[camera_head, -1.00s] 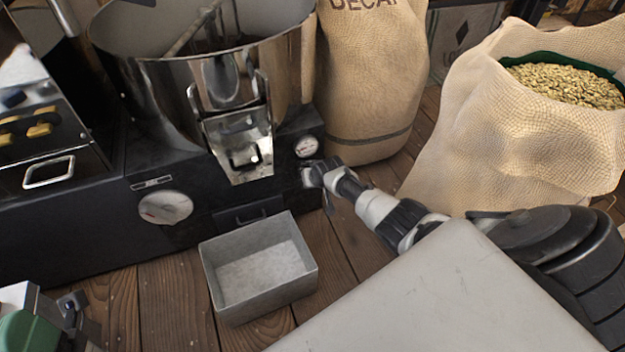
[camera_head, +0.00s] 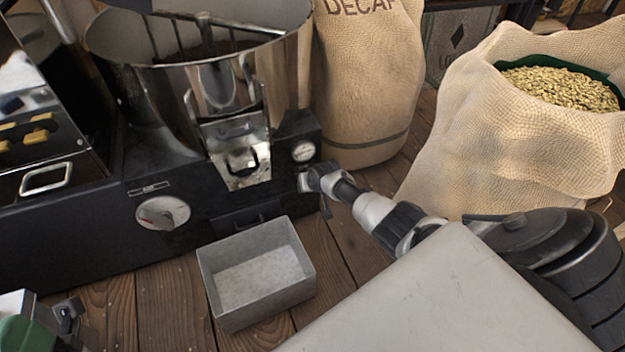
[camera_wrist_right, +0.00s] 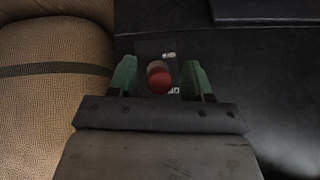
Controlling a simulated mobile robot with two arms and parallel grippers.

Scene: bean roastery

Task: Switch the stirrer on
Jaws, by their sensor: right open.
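The stirrer's arm (camera_head: 215,20) lies across the inside of the steel cooling bin (camera_head: 150,110). In the right wrist view a red-tipped switch (camera_wrist_right: 159,82) stands on a small labelled plate (camera_wrist_right: 149,47) on the black housing. Its red tip is near the lower label. My right gripper (camera_wrist_right: 158,78) is open, with its green fingers on either side of the switch; I see no contact. In the head view my right gripper (camera_head: 308,181) is at the front right of the housing, hiding the switch. Part of my left gripper (camera_head: 68,312) shows at the lower left; its jaws are unclear.
A grey metal tray (camera_head: 258,275) stands on the wooden floor before the machine. A DECAF sack (camera_head: 365,85) is close behind my right gripper. An open sack (camera_head: 510,130) of pale beans is at the right. A gauge (camera_head: 303,151) sits just above the gripper.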

